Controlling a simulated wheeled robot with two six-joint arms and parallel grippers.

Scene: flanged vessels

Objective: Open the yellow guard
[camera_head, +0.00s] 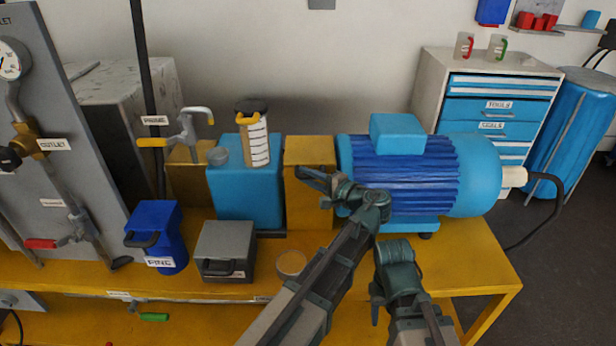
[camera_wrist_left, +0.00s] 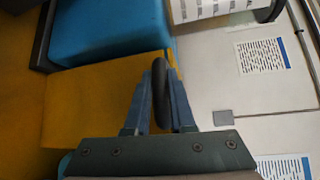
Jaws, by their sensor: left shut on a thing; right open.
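The yellow guard (camera_head: 308,210) is a box-shaped cover between the blue pump body and the blue motor. It also shows in the left wrist view (camera_wrist_left: 95,110) as a flat yellow face. The guard appears closed over the space between pump and motor. My right gripper (camera_head: 379,300) is low in front of the motor, apart from the guard; its open fingers are mostly hidden.
The blue pump body (camera_head: 245,195) stands left of the guard, with a labelled canister (camera_head: 258,148) on it. The motor (camera_head: 400,172) is close on the right. A grey box (camera_head: 225,250) and a round tan piece (camera_head: 291,264) are on the yellow bench (camera_head: 480,260) in front.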

